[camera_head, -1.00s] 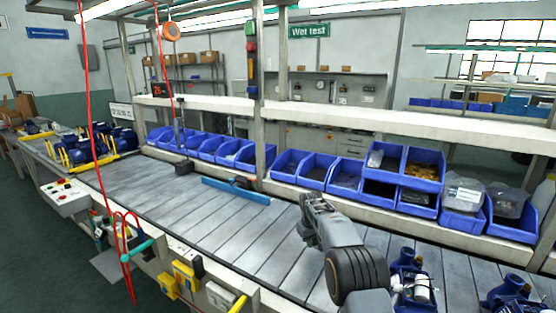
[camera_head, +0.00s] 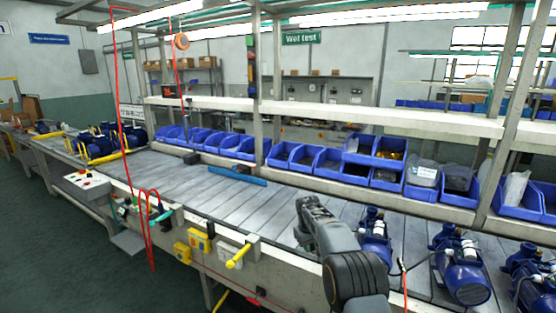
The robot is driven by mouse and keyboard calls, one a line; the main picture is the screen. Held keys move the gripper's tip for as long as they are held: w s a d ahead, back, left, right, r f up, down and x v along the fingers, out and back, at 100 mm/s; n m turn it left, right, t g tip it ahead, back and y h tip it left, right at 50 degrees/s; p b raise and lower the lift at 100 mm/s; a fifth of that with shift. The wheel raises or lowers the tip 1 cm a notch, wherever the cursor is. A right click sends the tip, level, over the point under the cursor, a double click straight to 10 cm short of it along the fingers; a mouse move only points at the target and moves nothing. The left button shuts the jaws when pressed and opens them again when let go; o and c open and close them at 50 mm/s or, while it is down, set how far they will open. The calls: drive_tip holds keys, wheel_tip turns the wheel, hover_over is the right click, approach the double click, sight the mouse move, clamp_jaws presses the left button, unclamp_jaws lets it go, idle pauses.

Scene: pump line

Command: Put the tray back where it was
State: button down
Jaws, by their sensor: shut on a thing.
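My arm (camera_head: 333,236) rises from the bottom of the head view, over the near part of the slatted conveyor (camera_head: 205,192). The end of my arm points away and down, and my gripper and its jaws are hidden behind my own arm links. I cannot make out anything held there. I cannot pick out a tray for certain. Blue open-fronted bins (camera_head: 302,158) stand in a row along the far side of the conveyor, some stacked two high.
Blue pumps stand on the conveyor right of my arm, one (camera_head: 462,272) close to the near edge. A red hose (camera_head: 150,230) hangs at the left. The left floor (camera_head: 60,235) is clear.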

drive_tip(key=shift+s, duration=0.5)
drive_tip(key=shift+w+d+f, duration=0.1)
drive_tip(key=shift+f, duration=0.25)
drive_tip(key=shift+d+f+m, duration=0.15)
drive_tip(key=shift+f+m, duration=0.15)
drive_tip(key=s+d+f+m, duration=0.1)
drive_tip(key=s+f, duration=0.3)
drive_tip(key=s, duration=0.3)
drive_tip(key=s+d+f+m+p, duration=0.1)
drive_tip(key=s+f, duration=0.3)
drive_tip(key=s, duration=0.4)
drive_tip(key=s+d+f+m+p, duration=0.1)
drive_tip(key=s+f, duration=0.3)
drive_tip(key=s, duration=0.4)
drive_tip(key=shift+d+m+h, duration=0.3)
drive_tip(key=shift+d+m, duration=0.2)
drive_tip(key=shift+d, duration=0.2)
drive_tip(key=shift+s, duration=0.1)
